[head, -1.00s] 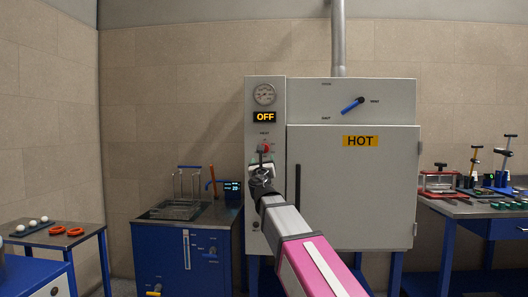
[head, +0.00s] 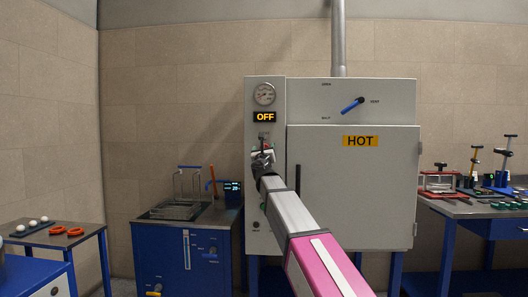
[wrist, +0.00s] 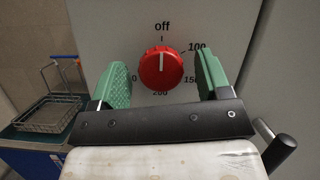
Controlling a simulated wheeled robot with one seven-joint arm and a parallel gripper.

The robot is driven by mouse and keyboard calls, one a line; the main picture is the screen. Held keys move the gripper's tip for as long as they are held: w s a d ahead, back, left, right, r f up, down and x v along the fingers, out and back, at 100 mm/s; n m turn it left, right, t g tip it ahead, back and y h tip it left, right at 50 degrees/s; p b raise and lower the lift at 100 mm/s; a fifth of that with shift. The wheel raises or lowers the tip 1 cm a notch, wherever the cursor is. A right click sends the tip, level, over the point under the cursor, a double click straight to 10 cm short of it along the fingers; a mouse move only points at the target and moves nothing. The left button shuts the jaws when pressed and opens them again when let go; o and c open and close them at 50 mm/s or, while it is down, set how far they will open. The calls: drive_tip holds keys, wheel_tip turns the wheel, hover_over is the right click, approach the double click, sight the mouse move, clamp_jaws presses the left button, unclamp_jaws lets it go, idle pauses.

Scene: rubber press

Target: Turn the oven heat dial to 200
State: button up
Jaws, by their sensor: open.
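The red heat dial (wrist: 161,67) sits on the oven's pale front panel in the wrist view. Its white pointer line points straight up at the "off" mark. The marks 100, 150 and 200 run clockwise round it, and one at the left is partly hidden. My gripper (head: 263,156) is open in front of the panel and mostly covers the dial in the head view. In the wrist view its green finger pads stand left and right of the dial, with gaps on both sides. The display (head: 264,117) above reads OFF.
The oven door (head: 350,190) bears a HOT label, and a blue-handled lever (head: 352,105) is above it. A blue bath cabinet (head: 185,250) with a wire basket stands left of the oven. A workbench (head: 470,207) with small presses is at the right.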

drive_tip(key=c, duration=0.9)
drive_tip(key=shift+m, duration=0.3)
